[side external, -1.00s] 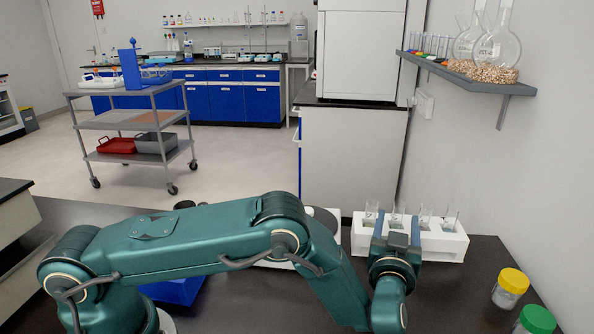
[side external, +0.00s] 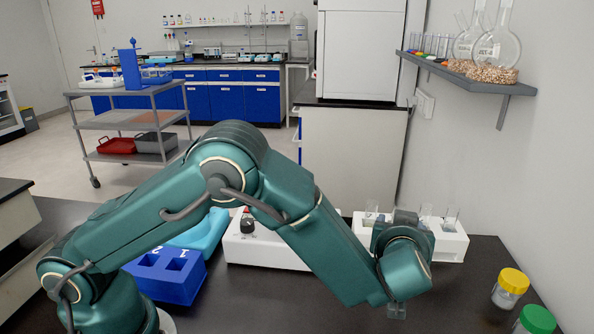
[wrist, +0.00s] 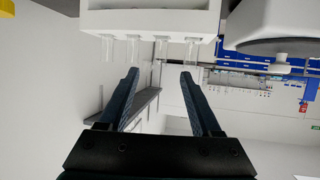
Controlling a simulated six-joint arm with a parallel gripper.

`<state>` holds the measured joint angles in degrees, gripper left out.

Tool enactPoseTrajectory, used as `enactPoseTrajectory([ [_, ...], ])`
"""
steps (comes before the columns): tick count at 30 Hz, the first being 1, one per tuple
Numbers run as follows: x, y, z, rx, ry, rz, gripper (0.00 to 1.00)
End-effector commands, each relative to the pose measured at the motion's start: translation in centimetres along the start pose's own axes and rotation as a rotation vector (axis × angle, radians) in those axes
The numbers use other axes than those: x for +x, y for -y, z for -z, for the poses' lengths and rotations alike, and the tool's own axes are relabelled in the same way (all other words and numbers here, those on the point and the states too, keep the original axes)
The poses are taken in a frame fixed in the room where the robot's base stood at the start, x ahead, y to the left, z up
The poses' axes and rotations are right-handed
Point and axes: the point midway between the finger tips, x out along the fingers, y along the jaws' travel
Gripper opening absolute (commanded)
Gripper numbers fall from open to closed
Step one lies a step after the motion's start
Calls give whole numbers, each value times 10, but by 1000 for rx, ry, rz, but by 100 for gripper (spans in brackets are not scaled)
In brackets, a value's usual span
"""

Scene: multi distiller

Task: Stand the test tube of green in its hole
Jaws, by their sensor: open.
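A white rack (side external: 450,244) at the back right holds several clear test tubes (side external: 451,215); I cannot tell which holds green. The rack also shows upside down at the top of the wrist view (wrist: 150,22), with its tubes (wrist: 133,48) hanging into the picture. A blue block (side external: 165,276) with square holes, marked 1 and 2, stands left of centre. My gripper (wrist: 160,75) is open, with nothing between its fingers, and faces the rack side.
A white device with a dark knob (side external: 247,226) stands between the blue block and the rack. A yellow-capped jar (side external: 511,286) and a green-capped jar (side external: 536,321) stand at the right. A wall shelf (side external: 470,73) holds flasks. The front right table is mostly bare.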

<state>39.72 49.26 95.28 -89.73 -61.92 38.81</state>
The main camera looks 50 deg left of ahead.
Motion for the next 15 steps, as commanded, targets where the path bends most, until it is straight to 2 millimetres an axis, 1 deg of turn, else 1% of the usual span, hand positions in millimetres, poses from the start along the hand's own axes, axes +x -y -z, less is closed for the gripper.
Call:
enactPoseTrajectory([
  [9, 51, 2, -1, -1, 4, 5, 65],
  [12, 61, 1, 0, 0, 3, 3, 65],
  [15, 66, 1, 0, 0, 2, 3, 65],
])
